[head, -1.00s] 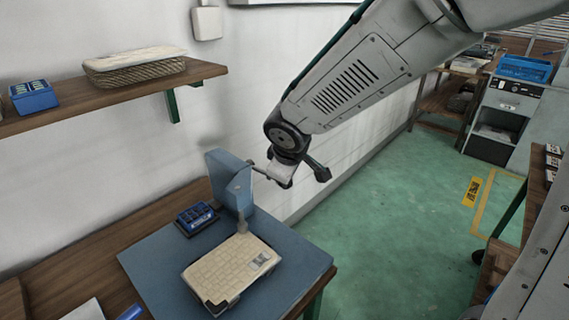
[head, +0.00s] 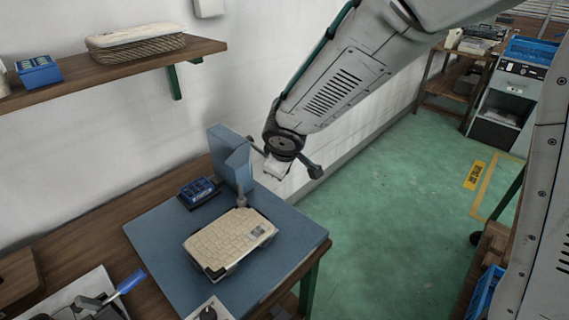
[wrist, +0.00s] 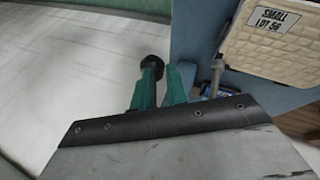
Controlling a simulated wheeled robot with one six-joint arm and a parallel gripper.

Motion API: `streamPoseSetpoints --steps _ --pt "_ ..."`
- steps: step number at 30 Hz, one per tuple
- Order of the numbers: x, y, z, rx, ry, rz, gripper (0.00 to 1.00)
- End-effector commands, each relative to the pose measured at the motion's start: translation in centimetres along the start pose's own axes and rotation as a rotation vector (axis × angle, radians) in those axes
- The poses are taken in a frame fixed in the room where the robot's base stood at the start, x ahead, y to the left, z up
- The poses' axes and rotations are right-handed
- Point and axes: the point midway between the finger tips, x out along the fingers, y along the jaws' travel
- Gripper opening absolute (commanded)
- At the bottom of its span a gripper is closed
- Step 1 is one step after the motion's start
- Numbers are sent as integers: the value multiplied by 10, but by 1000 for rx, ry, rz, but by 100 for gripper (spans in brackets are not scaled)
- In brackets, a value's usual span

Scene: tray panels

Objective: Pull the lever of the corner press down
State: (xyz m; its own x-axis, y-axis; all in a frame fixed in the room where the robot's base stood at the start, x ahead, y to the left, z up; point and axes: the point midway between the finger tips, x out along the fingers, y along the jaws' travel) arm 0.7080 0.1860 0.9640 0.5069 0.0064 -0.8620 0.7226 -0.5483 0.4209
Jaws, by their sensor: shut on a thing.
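The corner press is a blue-grey upright (head: 230,155) at the back of a blue base plate (head: 155,235) on the bench. A cream woven tray panel (head: 228,240) lies on the plate, its back corner below the press's grey ram (head: 242,200). My gripper (head: 275,168) is to the right of the press head, shut on its lever (head: 255,145). In the wrist view, the lever's black knob (wrist: 152,66) shows at the green fingertips (wrist: 162,84). The panel (wrist: 275,45) carries a label reading SMALL LOT 56. Much of the lever is hidden by my gripper.
A blue box (head: 197,191) sits left of the press. A wooden shelf (head: 110,70) is on the wall above. A blue-handled tool (head: 130,282) lies at the bench's lower left. Open green floor (head: 410,200) is to the right.

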Motion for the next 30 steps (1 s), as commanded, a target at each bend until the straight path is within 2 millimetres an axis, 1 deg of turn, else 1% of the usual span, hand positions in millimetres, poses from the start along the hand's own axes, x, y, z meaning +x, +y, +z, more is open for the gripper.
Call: streamPoseSetpoints --steps 1,30 --pt "12 -10 12 -9 -32 -20 0" --pt "29 -5 13 -1 -36 -30 0"
